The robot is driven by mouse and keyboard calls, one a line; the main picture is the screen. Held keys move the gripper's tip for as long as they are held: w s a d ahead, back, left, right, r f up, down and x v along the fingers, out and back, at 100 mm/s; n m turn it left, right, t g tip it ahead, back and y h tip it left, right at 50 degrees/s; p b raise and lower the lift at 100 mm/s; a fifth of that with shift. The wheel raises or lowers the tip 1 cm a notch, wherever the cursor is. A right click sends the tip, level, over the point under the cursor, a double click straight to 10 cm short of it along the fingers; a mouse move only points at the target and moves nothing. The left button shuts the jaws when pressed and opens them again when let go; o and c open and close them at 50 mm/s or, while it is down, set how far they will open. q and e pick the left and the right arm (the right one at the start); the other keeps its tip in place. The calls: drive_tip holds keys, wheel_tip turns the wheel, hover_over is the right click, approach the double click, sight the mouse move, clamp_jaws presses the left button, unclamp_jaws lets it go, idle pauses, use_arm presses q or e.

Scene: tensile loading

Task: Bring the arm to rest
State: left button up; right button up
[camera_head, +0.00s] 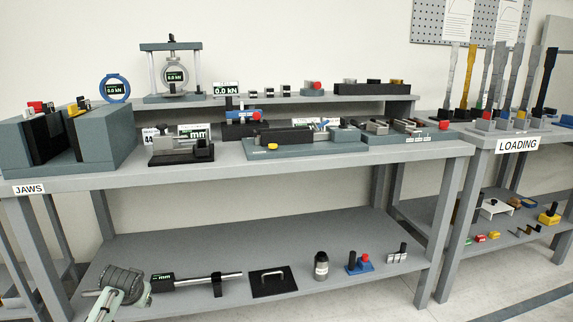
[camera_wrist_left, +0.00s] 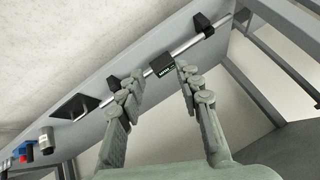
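My left arm (camera_head: 117,293) shows at the bottom left of the head view, in front of the lower shelf. In the left wrist view my left gripper (camera_wrist_left: 160,84) is open, with a clear gap between its two fingers and nothing held. A measuring tool with a metal bar and a black display (camera_wrist_left: 162,65) lies beyond the fingertips. The same tool (camera_head: 217,279) lies on the lower shelf in the head view. I cannot tell how far the fingertips are from it. My right gripper is in neither view.
The bench top (camera_head: 330,167) above carries fixtures and large jaw blocks (camera_head: 103,137).

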use_arm(q)
drive_tip(key=s+d+f+g, duration=0.1)
drive_tip(key=s+d+f, duration=0.3)
drive_tip(key=s, duration=0.7)
drive_tip(key=s+d+f+g+h, duration=0.1)
drive_tip(key=s+d+f, duration=0.3)
drive_tip(key=s, duration=0.8)
drive_tip(key=s+d+f+g+h, duration=0.1)
drive_tip(key=s+d+f, duration=0.2)
drive_tip(key=s+f, duration=0.4)
drive_tip(key=s, duration=0.5)
drive_tip(key=shift+d+f+m+g, duration=0.3)
drive_tip(key=shift+d+m, duration=0.1)
